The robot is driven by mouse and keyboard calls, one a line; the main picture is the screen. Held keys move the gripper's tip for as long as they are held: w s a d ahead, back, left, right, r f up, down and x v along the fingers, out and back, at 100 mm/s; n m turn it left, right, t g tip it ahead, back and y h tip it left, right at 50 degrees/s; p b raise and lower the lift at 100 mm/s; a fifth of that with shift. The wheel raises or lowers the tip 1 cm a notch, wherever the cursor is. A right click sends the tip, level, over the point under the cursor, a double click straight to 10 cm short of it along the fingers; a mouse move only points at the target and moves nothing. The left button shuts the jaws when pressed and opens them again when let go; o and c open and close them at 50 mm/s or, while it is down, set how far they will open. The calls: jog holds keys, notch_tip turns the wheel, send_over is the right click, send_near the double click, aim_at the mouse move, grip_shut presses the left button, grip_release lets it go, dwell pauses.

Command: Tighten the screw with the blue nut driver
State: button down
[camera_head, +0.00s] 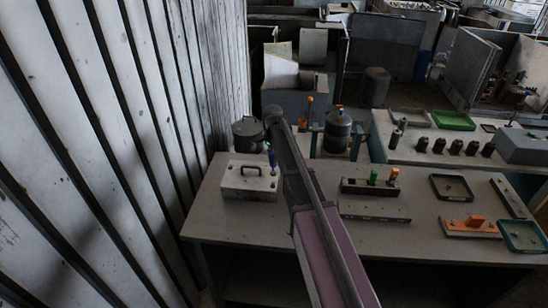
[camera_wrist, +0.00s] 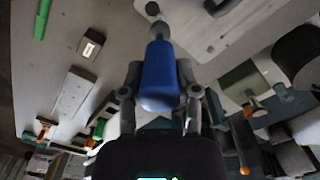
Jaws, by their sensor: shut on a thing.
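The blue nut driver shows large in the wrist view (camera_wrist: 160,78), its blue handle between the two fingers of my gripper (camera_wrist: 160,88). Its grey shaft and rounded end point to the top of that view. My arm hides most of the gripper there. A pale plate (camera_wrist: 205,35) lies close beside the shaft in the wrist view. I cannot make out the screw or whether the driver touches it.
A holder (camera_head: 355,187) with green and orange handles stands right of my arm on the workbench (camera_head: 215,222). A dark pot (camera_head: 248,133) and a tank (camera_head: 338,130) are behind. A slatted wall is close on the left.

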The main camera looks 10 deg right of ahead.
aim_at(273, 165)
jog(key=shift+f+b, duration=1)
jog(key=shift+f, duration=0.25)
jog(key=shift+f+b, duration=0.3)
jog(key=shift+f, duration=0.05)
jog(key=n, duration=1.1)
jog(key=shift+a+n, duration=0.1)
jog(key=shift+n, duration=0.2)
jog(key=n, duration=0.6)
jog(key=shift+n, duration=0.3)
jog(key=shift+f+b, duration=0.35)
jog(key=shift+b, duration=0.05)
jog(key=shift+f+b, duration=0.35)
